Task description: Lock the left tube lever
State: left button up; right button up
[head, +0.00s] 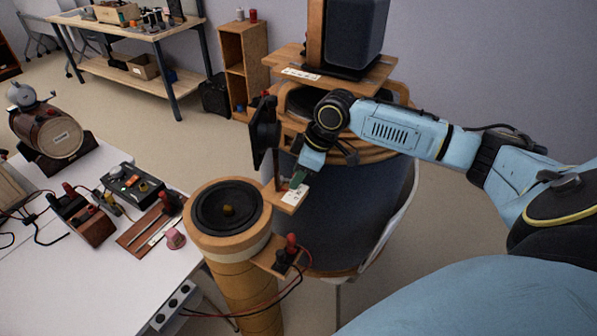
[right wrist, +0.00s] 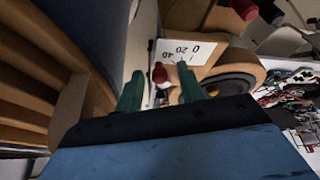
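The left tube is an upright wooden cylinder (head: 228,244) with a black speaker cone (head: 227,207) in its top. A small wooden bracket with a white scale label (head: 294,195) sticks out from its right side. My right gripper (head: 297,181) is just above this bracket. In the right wrist view its two green fingers (right wrist: 159,88) stand apart. A red knob (right wrist: 159,73) shows between them, near the scale label (right wrist: 181,50); contact cannot be told. The knob is hidden in the head view, and I cannot tell whether it belongs to the lever. My left gripper is out of view.
A black upright part (head: 264,132) stands close left of my right gripper. Red and black terminals (head: 289,252) with wires sit on a lower bracket. A white table (head: 70,262) with instruments is at left. A larger speaker (head: 355,35) stands behind my right arm.

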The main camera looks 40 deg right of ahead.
jog(key=shift+c, duration=0.7)
grip_shut()
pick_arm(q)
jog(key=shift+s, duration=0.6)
